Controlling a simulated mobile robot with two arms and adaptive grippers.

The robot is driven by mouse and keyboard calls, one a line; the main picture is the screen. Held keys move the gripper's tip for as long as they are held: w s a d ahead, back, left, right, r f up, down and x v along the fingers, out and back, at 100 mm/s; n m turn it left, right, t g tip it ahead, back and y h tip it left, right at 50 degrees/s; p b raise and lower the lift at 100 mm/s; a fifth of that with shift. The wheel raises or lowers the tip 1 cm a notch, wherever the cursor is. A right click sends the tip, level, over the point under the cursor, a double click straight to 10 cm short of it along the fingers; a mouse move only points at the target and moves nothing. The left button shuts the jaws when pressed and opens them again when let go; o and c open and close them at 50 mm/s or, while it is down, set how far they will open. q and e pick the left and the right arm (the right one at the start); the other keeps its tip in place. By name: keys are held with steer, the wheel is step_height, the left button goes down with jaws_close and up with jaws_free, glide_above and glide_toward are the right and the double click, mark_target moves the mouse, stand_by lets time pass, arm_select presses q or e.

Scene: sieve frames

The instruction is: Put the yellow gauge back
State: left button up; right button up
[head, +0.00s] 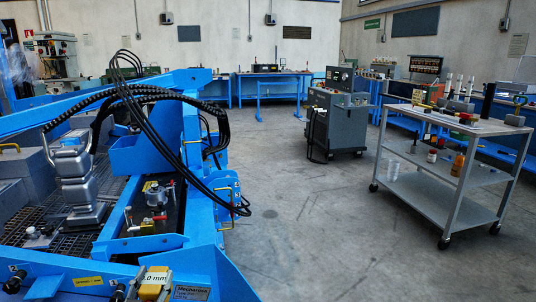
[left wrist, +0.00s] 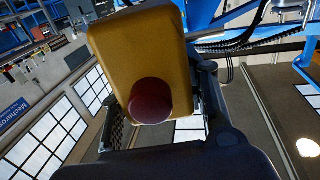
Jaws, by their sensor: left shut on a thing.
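The yellow gauge (head: 155,283) is at the bottom of the head view, its face reading "0.0 mm". In the left wrist view the gauge (left wrist: 125,50) is a yellow block with a round dark red knob, large and close. Whether the gauge touches anything else cannot be told. My right gripper is not in view.
A blue frame (head: 110,228) with black hoses and a dark mesh floor fills the left. A grey metal device (head: 76,180) stands on the mesh. A grey shelf cart (head: 440,190) stands at right, a grey cabinet (head: 337,120) behind. The concrete floor between is clear.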

arm_select(q)
steer(key=s+d+r+h+p, duration=0.1)
steer(key=s+d+r+p, duration=0.3)
steer(key=s+r+p, duration=0.35)
steer(key=s+d+r+p, duration=0.3)
steer(key=s+r+p, duration=0.2)
steer(key=r+p, duration=0.45)
steer(key=s+f+b, duration=0.1)
steer(key=s, duration=0.7)
steer(key=shift+d+f+m, duration=0.15)
steer(key=shift+f+m, duration=0.05)
steer(key=shift+m, duration=0.1)
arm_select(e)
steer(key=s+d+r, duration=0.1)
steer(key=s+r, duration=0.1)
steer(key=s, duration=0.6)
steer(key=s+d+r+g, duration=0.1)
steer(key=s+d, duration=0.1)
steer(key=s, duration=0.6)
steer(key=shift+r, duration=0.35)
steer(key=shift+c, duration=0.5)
